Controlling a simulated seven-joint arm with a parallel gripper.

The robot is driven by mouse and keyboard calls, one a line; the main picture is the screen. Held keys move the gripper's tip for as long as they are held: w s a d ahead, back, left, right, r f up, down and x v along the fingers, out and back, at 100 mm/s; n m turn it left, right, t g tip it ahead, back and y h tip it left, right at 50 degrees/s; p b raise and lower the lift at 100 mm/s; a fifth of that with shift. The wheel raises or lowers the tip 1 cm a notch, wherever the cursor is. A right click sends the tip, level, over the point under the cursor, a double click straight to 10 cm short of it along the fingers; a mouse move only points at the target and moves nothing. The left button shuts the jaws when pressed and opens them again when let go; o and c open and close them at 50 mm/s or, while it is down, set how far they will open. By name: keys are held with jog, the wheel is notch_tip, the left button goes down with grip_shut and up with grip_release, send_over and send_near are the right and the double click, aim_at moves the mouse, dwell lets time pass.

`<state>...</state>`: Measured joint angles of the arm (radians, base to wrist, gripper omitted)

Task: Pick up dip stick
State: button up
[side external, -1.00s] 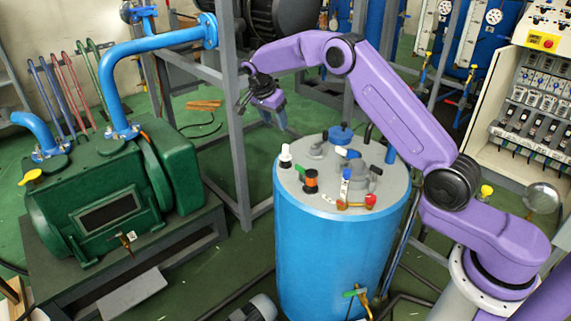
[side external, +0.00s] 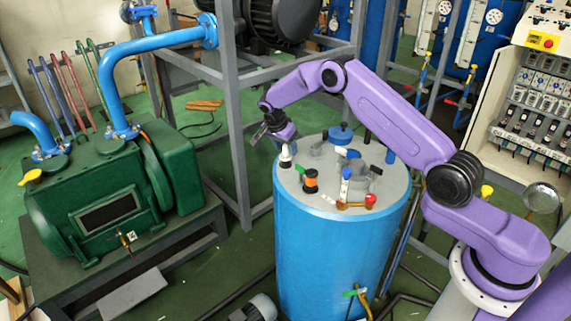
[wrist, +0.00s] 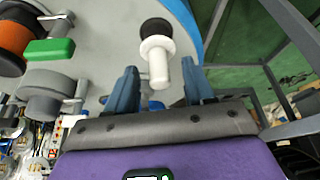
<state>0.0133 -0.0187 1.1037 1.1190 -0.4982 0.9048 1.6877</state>
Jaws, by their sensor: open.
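The piece I take to be the dip stick (side external: 285,158) is a small white fitting with a black end. It stands on the grey tank top near its left edge. In the wrist view the dip stick (wrist: 157,58) shows its white stem between and just beyond my fingers. My gripper (wrist: 157,88) is open, with one blue finger on each side of the stem and visible gaps. In the side view my gripper (side external: 278,143) is just above and behind the dip stick, over the tank's edge. The dip stick's lower part is hidden.
The blue tank (side external: 325,260) has an orange-and-black fitting (side external: 311,181), a blue-handled valve (side external: 346,174) and a red knob (side external: 370,199) on top. A grey frame post (side external: 238,150) stands left of the gripper. A green pump (side external: 110,200) is further left.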

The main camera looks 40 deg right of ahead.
jog(key=shift+d+f, duration=0.1)
jog(key=shift+f, duration=0.1)
grip_shut()
jog(key=shift+r, duration=0.1)
notch_tip(320, 180, up, 28)
jog(key=f, duration=0.1)
jog(key=shift+f, duration=3)
